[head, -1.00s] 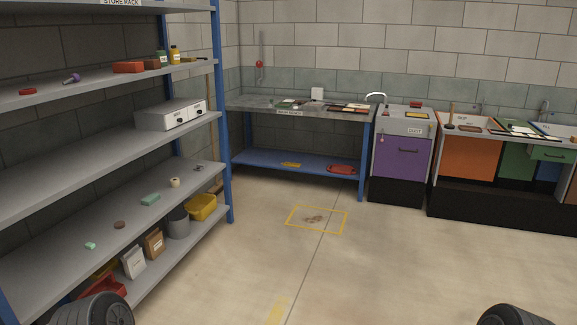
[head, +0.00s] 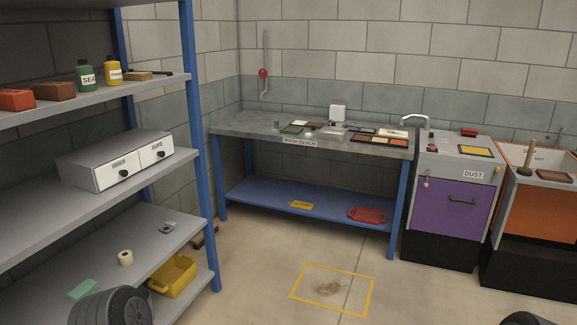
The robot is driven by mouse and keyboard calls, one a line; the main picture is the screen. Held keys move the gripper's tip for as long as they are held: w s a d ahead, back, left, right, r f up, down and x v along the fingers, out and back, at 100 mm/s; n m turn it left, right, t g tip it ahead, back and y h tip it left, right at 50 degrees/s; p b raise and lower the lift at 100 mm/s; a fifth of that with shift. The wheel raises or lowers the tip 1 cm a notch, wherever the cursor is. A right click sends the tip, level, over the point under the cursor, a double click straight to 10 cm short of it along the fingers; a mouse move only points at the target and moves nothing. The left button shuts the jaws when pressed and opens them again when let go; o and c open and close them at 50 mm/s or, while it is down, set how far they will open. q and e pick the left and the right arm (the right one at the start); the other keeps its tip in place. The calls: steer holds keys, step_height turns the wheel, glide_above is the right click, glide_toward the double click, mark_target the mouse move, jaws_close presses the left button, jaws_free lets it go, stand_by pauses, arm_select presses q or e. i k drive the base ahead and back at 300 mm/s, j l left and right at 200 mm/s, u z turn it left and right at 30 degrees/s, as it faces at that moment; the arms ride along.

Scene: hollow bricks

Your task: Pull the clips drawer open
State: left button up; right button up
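The clips drawer (head: 156,151) is the right one of two white-fronted drawers in a grey cabinet (head: 90,160) on the middle shelf of the rack at the left. It has a dark round knob and looks shut. The other drawer (head: 115,175), with a label that seems to read SEALS, is to its left and also looks shut. Dark rounded parts of my own arms show at the bottom left and bottom right edges. Neither gripper's fingers are in view.
The blue rack post (head: 200,150) stands just right of the cabinet. Green and yellow bottles (head: 85,76) stand on the shelf above. A yellow bin (head: 172,276) sits low in the rack. The wash bench (head: 225,131) stands at the back. Floor around the yellow-marked square (head: 293,283) is clear.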

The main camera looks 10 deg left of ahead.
mark_target(150, 153)
steer(key=i+u, duration=0.15)
steer(key=i, duration=0.4)
steer(key=i+l+u, duration=0.1)
steer(key=i, duration=0.45)
steer(key=i+l+u, duration=0.15)
steer(key=i, duration=0.35)
steer(key=i+l+u, duration=0.1)
steer(key=i+l, duration=0.2)
steer(key=i, duration=0.25)
steer(key=i+l+u, duration=0.15)
steer(key=i, duration=0.35)
steer(key=l, duration=0.1)
